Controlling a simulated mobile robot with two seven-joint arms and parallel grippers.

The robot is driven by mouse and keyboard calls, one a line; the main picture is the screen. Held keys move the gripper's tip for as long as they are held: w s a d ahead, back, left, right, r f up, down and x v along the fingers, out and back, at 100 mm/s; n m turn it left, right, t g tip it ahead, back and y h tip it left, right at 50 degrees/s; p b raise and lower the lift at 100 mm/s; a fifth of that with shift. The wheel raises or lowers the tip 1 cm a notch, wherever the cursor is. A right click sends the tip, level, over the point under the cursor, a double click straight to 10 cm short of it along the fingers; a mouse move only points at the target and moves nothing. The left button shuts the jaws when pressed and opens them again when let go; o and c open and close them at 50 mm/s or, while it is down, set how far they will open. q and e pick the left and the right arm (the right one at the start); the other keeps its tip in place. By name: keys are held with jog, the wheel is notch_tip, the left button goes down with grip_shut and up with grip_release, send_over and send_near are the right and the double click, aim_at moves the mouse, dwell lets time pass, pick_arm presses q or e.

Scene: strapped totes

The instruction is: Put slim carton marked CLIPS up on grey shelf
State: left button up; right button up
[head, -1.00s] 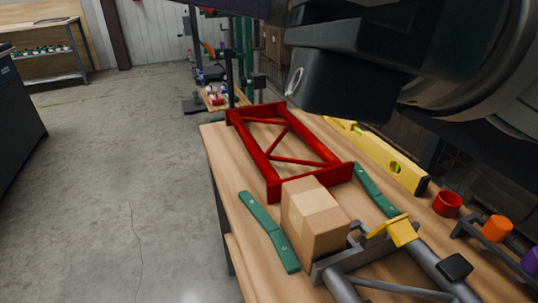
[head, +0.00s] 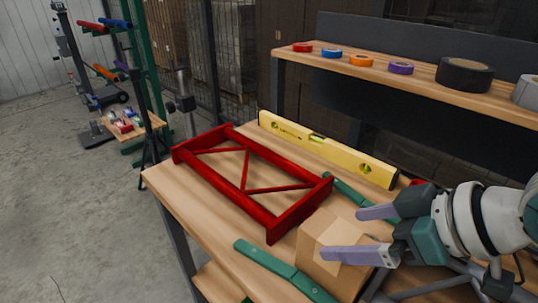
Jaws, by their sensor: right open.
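A brown cardboard carton (head: 316,229) with a paler tape strip stands on the wooden workbench in the lower right of the head view. I can read no CLIPS marking on it, and it looks blocky rather than slim. My right gripper (head: 341,234) comes in from the right. Its two pale purple fingers are spread apart and empty, over or beside the carton's top; I cannot tell whether they touch it. The fingers and wrist cover the carton's right part. I cannot make out a clearly grey shelf. My left gripper is not in view.
A red metal frame (head: 243,190) and a yellow level (head: 325,147) lie on the workbench (head: 163,183). Green bars (head: 285,272) lie beside the carton. A raised wooden shelf (head: 440,92) with a dark back panel holds several tape rolls. Open floor is at left.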

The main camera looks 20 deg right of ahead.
aim_at(326, 237)
jog(key=x, duration=0.2)
jog(key=b+x, duration=0.1)
jog(key=x, duration=0.2)
jog(key=shift+s+a+f, duration=0.1)
jog(key=shift+a+f, duration=0.05)
jog(key=shift+f, duration=0.3)
jog(key=shift+w+a+f, duration=0.1)
jog(key=shift+w+f, duration=0.1)
jog(key=shift+w, duration=0.1)
jog(key=c, duration=1.1)
jog(key=shift+r, duration=0.1)
grip_shut()
